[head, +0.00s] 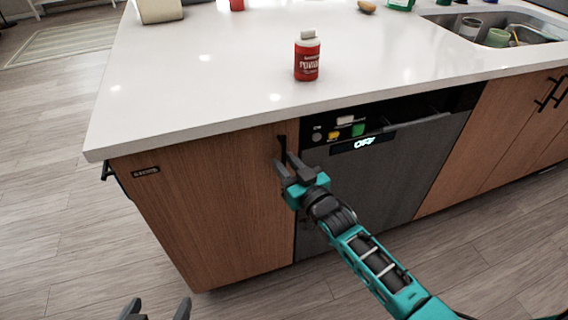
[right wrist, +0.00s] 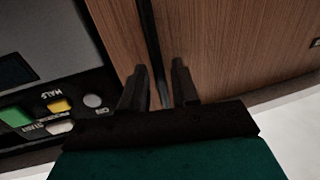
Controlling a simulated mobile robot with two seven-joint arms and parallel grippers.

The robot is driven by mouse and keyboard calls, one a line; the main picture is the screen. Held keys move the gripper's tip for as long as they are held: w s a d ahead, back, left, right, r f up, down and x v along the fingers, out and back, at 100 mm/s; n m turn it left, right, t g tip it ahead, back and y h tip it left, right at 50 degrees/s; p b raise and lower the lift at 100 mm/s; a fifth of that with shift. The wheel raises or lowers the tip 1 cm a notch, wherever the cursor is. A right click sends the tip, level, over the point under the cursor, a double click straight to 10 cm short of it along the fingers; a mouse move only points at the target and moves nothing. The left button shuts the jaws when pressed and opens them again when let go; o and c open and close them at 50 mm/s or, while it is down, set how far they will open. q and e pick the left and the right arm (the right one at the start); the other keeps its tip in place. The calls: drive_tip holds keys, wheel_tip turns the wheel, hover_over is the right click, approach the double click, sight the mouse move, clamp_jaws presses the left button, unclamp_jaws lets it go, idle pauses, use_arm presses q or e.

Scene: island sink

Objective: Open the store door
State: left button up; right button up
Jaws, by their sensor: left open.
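The store door is the brown wooden cabinet front (head: 215,200) left of the dishwasher; it looks closed. Its dark upright handle (head: 281,141) is near the door's top right edge. My right gripper (head: 286,160) is at the handle with its fingers apart. In the right wrist view the dark handle (right wrist: 151,45) runs between the two fingertips (right wrist: 159,75) of this gripper, with a gap to the fingers. The handle's lower part is hidden by my gripper in the head view. My left gripper (head: 155,308) is open and empty at the bottom edge, over the floor.
A dishwasher (head: 370,175) with a display reading OFF is right of the door. A red and white bottle (head: 307,57) stands on the white countertop (head: 200,90) above. A sink (head: 500,30) is at the far right. The floor left of the island is clear.

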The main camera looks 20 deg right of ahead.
drive_tip(key=shift+w+a, duration=0.15)
drive_tip(key=shift+w, duration=0.45)
drive_tip(key=shift+c, duration=0.4)
clamp_jaws()
